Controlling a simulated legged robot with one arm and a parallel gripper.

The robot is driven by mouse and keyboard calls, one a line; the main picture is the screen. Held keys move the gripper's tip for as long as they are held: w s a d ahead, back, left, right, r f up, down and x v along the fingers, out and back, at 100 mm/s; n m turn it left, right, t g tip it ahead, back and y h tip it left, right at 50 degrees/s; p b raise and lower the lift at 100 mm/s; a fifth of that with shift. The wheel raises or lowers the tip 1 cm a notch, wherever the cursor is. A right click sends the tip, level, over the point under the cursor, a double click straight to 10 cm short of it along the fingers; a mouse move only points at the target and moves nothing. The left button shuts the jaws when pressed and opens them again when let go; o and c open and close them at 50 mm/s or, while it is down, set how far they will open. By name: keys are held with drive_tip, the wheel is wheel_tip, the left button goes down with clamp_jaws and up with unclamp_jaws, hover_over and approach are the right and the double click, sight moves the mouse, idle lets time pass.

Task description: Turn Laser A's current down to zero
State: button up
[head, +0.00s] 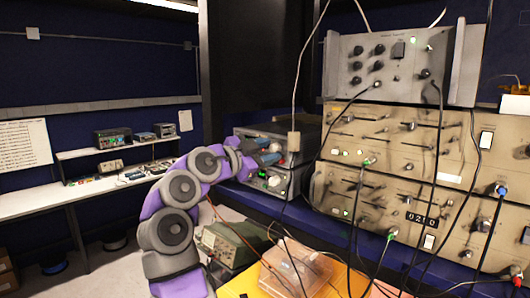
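My purple and grey arm reaches up from the bottom centre of the head view. My gripper (270,153) is at its end, in front of two stacked grey instrument boxes on the blue shelf. The fingers are small and dark in this view, so their opening cannot be told. The upper box (305,137) is partly hidden by the gripper. The lower box (293,184) has a small green light and a pale round knob (274,181), just below the gripper. No label reading Laser A is legible, and contact between gripper and box cannot be told.
A beige equipment rack (385,150) with knobs, switches and hanging cables fills the right side. A grey-topped unit (385,62) stands on it. A green-grey box (229,244) and a clear case (296,268) lie low in front. A white bench (50,200) stands at far left.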

clamp_jaws()
drive_tip(key=shift+d+n+b, duration=0.1)
drive_tip(key=shift+n+b, duration=0.2)
drive_tip(key=shift+n, duration=0.1)
drive_tip(key=n+b, duration=0.3)
drive_tip(key=n, duration=0.1)
drive_tip(key=shift+s+d+n, duration=0.1)
drive_tip(key=shift+s+n, duration=0.05)
drive_tip(key=shift+n, duration=0.25)
drive_tip(key=n+b, duration=0.1)
drive_tip(key=n, duration=0.2)
drive_tip(key=shift+r, duration=0.15)
drive_tip(key=shift+n, duration=1.9)
drive_tip(key=shift+d+n+t+p, duration=0.1)
drive_tip(key=shift+n+t+p, duration=0.2)
drive_tip(key=shift+n+p, duration=1.4)
drive_tip(key=shift+n, duration=0.6)
drive_tip(key=shift+n, duration=0.3)
